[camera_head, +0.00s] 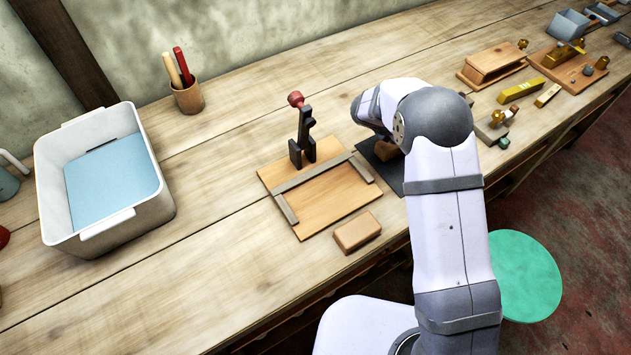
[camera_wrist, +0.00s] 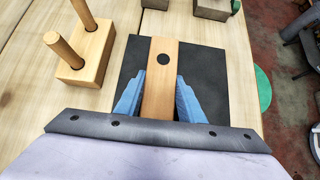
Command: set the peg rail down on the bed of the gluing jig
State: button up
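The gluing jig (camera_head: 325,200) is a wooden board with grey strips and a dark, red-knobbed clamp, left of my arm in the head view. My gripper (camera_wrist: 161,76) is low over a dark mat (camera_wrist: 215,65), its blue fingers either side of a wooden bar (camera_wrist: 163,52) with a dark round spot. The bar also shows partly in the head view (camera_head: 386,148). The fingers lie close along it; I cannot tell whether they press it. No pegs show on it. A block with two upright pegs (camera_wrist: 85,62) stands beside the mat; which is the peg rail is unclear.
A plain wooden block (camera_head: 357,232) lies just in front of the jig. A white tub (camera_head: 155,195) and a cup of tools (camera_head: 187,97) stand left. Brass and wooden tools (camera_head: 490,65) lie at the right. Bare bench shows between tub and jig.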

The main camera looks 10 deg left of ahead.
grip_shut()
jog(key=shift+r+p, duration=2.4)
jog(key=shift+r, duration=0.65)
